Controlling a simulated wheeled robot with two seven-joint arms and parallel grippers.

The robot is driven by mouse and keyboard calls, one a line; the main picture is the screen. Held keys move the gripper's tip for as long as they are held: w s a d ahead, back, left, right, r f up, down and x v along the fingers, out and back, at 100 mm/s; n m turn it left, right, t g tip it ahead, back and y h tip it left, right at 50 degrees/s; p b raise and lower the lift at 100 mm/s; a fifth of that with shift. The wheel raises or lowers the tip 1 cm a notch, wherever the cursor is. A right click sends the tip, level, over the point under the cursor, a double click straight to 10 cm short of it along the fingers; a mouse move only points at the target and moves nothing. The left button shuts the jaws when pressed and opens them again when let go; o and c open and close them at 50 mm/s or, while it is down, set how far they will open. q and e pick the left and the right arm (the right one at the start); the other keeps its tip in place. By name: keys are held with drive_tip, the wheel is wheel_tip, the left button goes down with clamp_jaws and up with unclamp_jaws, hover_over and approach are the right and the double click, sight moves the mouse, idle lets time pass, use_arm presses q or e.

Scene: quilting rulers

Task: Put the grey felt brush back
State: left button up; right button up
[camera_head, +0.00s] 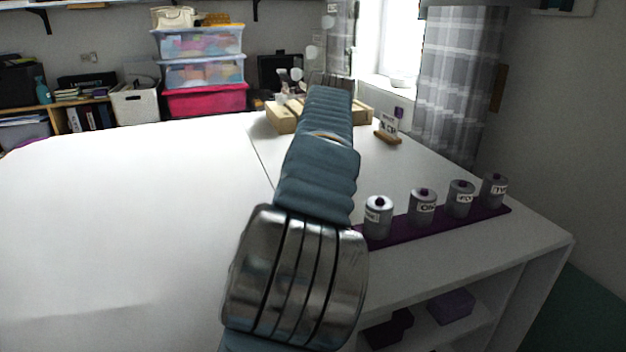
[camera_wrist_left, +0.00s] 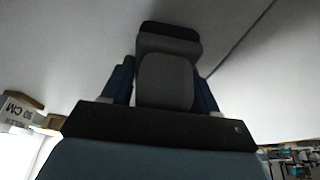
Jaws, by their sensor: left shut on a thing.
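The grey felt brush (camera_wrist_left: 165,82), a rounded grey block with a darker end, sits between the fingers of my left gripper (camera_wrist_left: 163,85) in the left wrist view. The gripper is shut on it, with a dark blue finger on each side. In the head view my left arm reaches away over the white table toward a pale wooden box (camera_head: 283,121) at the back. The arm hides the gripper and brush there, so I cannot tell their height above the table. A wooden piece marked 30 CM (camera_wrist_left: 20,112) shows at the left of the wrist view.
A purple strip (camera_head: 411,231) with several grey labelled canisters (camera_head: 422,208) lies along the table's right side. A small sign on a wooden base (camera_head: 388,137) stands right of the box. The white table's (camera_head: 120,220) left part is clear. Stacked bins (camera_head: 204,70) stand behind.

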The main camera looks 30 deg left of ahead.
use_arm(q)
drive_tip(key=shift+f, duration=0.2)
drive_tip(key=o, duration=1.2)
drive_tip(key=v, duration=1.3)
drive_tip(key=shift+d+r, duration=0.25)
drive_tip(key=shift+d, duration=0.2)
